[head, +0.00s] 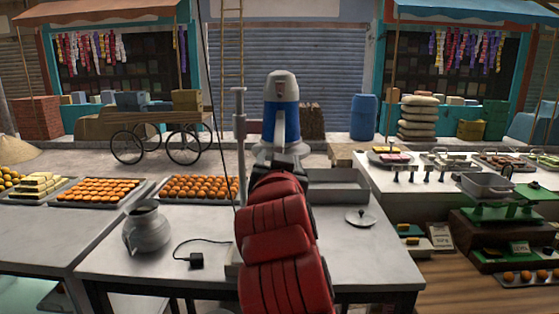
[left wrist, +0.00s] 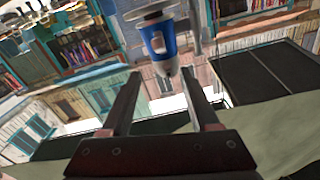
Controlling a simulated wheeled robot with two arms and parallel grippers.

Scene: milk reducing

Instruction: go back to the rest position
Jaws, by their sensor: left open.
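My red arm rises from the bottom centre of the head view, toward a blue and grey upright device (head: 282,122) on the near table. The arm covers the lower part of the device, and my gripper is not clear there. In the left wrist view, my left gripper (left wrist: 160,78) is open, its two dark fingers spread with nothing held between them. The blue and white device (left wrist: 160,42) shows beyond the fingertips, apart from them as far as I can see. My right gripper is in neither view.
The near table (head: 135,275) holds a grey jug (head: 146,228), a black plug with a cable (head: 196,260), a metal tray (head: 338,186) and a round lid (head: 360,217). A thin grey post (head: 240,140) stands left of the device. A food counter (head: 385,185) is at right.

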